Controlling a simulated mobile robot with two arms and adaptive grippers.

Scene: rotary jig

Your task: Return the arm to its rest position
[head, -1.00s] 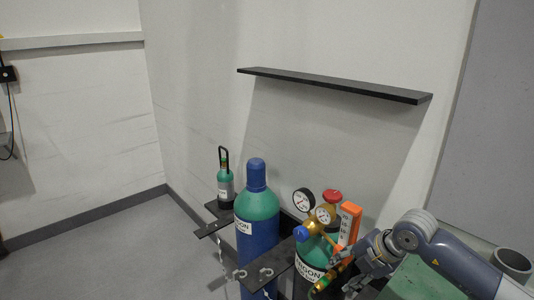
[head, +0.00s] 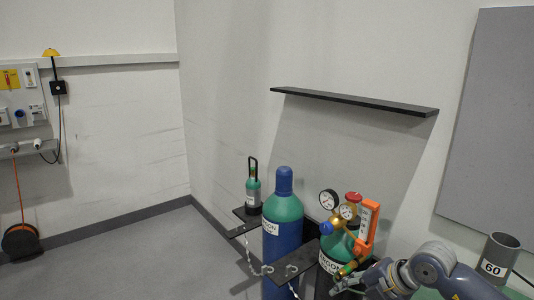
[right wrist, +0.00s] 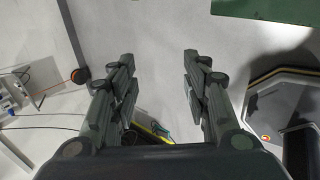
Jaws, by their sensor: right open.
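My right arm (head: 430,270) comes in at the lower right of the head view, bent, with its grey wrist in front of and beside the green argon cylinder (head: 336,247). In the right wrist view my right gripper (right wrist: 158,65) is open, its two dark fingers apart with nothing between them. Grey floor shows behind the fingers. In the head view the gripper's end is low in the picture and partly hard to make out, so I cannot tell whether it touches the cylinder. My left gripper is not in view.
The argon cylinder carries gauges (head: 329,199) and an orange flowmeter (head: 368,225). A blue-green cylinder (head: 284,238) and a small green bottle (head: 253,193) stand left of it. A black shelf (head: 352,102) is on the wall. A grey cup (head: 496,256) is at right. Floor at left is clear.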

